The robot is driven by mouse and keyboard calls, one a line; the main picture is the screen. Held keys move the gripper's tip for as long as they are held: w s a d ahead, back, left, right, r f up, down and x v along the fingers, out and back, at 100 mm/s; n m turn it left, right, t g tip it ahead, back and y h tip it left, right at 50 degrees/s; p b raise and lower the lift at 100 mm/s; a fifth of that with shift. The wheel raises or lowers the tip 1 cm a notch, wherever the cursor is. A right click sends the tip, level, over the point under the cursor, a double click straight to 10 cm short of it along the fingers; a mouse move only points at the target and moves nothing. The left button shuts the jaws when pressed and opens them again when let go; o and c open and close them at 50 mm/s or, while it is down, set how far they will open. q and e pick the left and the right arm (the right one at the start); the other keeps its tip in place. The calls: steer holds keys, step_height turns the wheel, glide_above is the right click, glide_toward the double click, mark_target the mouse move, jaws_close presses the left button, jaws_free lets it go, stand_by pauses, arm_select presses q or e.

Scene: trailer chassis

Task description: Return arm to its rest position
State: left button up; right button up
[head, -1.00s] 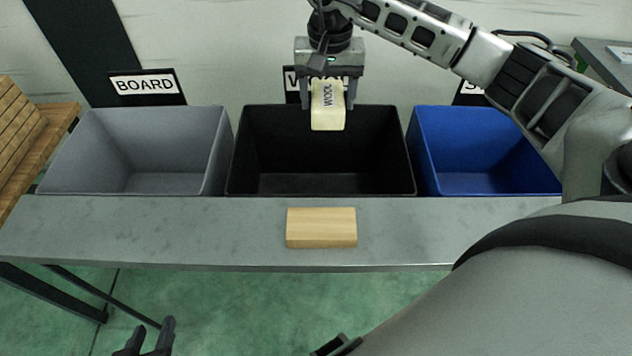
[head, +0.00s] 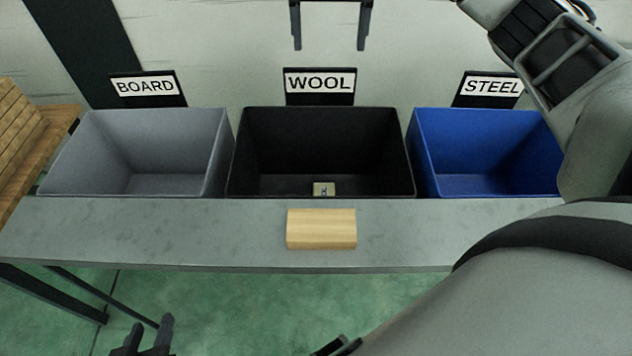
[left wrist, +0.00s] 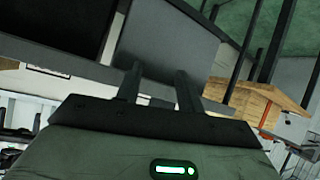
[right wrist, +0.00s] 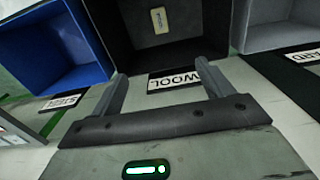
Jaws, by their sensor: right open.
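My right gripper (head: 331,30) is open and empty, high above and behind the black WOOL bin (head: 262,150) at the top of the head view. In the right wrist view its fingers (right wrist: 165,92) stand apart with nothing between them. My left gripper (head: 150,338) is low at the bottom left of the head view, below the table front. In the left wrist view its fingers (left wrist: 157,85) are apart and empty.
A light wooden block (head: 321,229) lies on the grey table (head: 150,235). The grey BOARD bin (head: 75,165) stands left and the blue STEEL bin (head: 480,150) right. Label signs stand behind the bins. A slatted wooden piece (head: 25,130) is at the far left.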

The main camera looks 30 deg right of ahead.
arm_select(q)
steer(key=shift+s+a+p, duration=0.1)
steer(key=shift+s+p, duration=0.05)
steer(key=shift+p, duration=0.2)
arm_select(e)
step_height(320, 180, up, 4)
steer(key=shift+f, duration=0.25)
arm_select(q)
steer(key=shift+f, duration=0.1)
